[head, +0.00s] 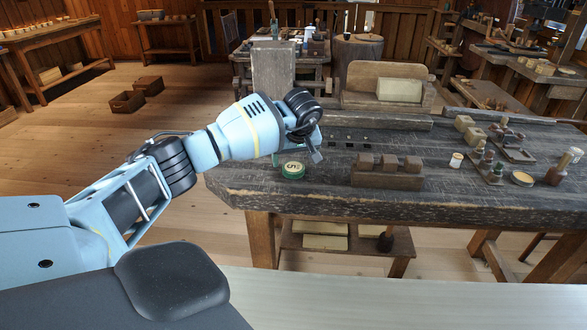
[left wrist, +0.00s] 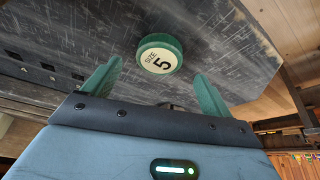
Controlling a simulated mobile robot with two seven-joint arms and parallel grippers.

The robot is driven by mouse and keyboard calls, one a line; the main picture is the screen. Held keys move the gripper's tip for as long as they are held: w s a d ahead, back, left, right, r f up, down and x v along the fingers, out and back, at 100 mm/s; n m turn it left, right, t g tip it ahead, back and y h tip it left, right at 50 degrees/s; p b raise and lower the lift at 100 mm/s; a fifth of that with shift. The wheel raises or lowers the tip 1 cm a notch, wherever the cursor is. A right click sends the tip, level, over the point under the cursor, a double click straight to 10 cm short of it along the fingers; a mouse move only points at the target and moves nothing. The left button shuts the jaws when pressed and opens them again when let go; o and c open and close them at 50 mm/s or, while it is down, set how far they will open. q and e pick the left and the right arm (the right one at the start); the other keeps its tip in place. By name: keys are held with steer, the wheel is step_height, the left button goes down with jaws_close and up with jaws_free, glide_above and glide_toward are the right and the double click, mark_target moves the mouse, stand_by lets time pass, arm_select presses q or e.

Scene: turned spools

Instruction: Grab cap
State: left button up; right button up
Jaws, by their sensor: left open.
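A round green cap (head: 293,170) with a cream top lies on the dark wooden workbench (head: 330,200) near its left corner. In the left wrist view the cap (left wrist: 159,55) reads "SIZE 5" and lies beyond the fingertips, roughly centred between them. My left gripper (head: 296,158) is above and right beside the cap in the head view. In the left wrist view its two green fingers (left wrist: 158,80) are spread apart with nothing between them. My right gripper is in neither view.
A wooden block rack (head: 387,178) stands right of the cap. Further right are several small bottles, a white-labelled spool (head: 456,160) and a shallow round tin (head: 522,178). The front strip is clear.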

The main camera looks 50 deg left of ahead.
mark_target(294, 167)
arm_select(q)
steer(key=x, duration=0.3)
steer(key=shift+w+f, duration=0.1)
steer(key=shift+f, duration=0.2)
steer(key=c, duration=1.1)
steer(key=shift+o, duration=0.2)
steer(key=shift+r, duration=0.1)
steer(key=shift+r, duration=1.55)
steer(key=shift+s+d+r, duration=0.1)
steer(key=shift+s+r, duration=0.1)
steer(key=shift+s, duration=0.05)
steer(key=s+d, duration=0.3)
steer(key=s, duration=0.4)
steer(key=s+d+r, duration=0.1)
steer(key=s+d, duration=0.2)
steer(key=s, duration=0.4)
steer(key=shift+d, duration=0.35)
